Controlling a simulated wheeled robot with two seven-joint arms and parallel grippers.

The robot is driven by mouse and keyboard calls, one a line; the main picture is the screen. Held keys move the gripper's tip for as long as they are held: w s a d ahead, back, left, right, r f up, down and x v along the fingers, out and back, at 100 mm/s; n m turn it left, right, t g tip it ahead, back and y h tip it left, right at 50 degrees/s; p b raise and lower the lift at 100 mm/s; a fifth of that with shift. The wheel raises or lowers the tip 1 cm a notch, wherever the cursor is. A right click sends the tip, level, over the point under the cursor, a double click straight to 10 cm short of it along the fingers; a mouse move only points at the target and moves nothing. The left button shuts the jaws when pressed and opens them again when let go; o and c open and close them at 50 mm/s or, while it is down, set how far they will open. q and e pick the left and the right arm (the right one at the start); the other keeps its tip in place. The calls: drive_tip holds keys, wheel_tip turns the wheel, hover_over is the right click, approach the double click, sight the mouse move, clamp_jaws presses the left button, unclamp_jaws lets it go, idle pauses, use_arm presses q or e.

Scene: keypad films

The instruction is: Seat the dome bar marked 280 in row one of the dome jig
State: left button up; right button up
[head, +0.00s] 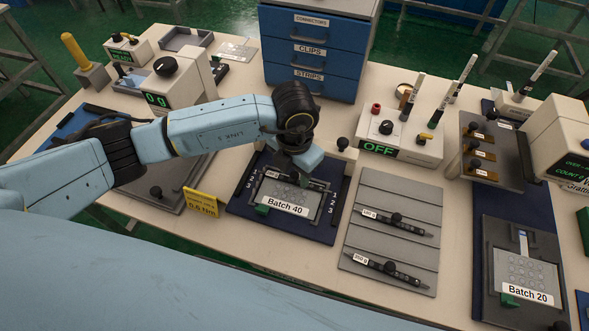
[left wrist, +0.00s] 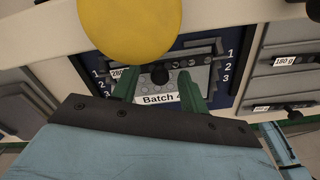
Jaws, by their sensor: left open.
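The dome jig (head: 237,207) is a dark blue board with a grey plate labelled Batch 40 and rows marked 1, 2, 3 on both sides. In the left wrist view, a dark bar with a 280 tag (left wrist: 118,72) and a black knob (left wrist: 160,75) lies across the jig plate near the row 1 marks. I cannot tell if it is fully down. My left gripper (left wrist: 158,92) is open, its green fingers apart on either side of the knob. In the head view the gripper (head: 303,172) is over the jig and hides most of the bar. My right gripper is not in view.
A grey rack (head: 392,240) right of the jig holds two bars, one tagged 180 g. A blue drawer cabinet (head: 313,52) stands behind; a box reading OFF (head: 402,138) is behind the rack. A yellow sign (head: 201,202) stands left. A yellow round shape (left wrist: 130,22) blocks part of the wrist view.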

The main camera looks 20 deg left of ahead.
sight(295, 174)
use_arm(q)
wheel_tip(295, 174, up, 13)
drive_tip(key=shift+r+p, duration=0.15)
drive_tip(key=shift+p, duration=0.2)
idle(0.5)
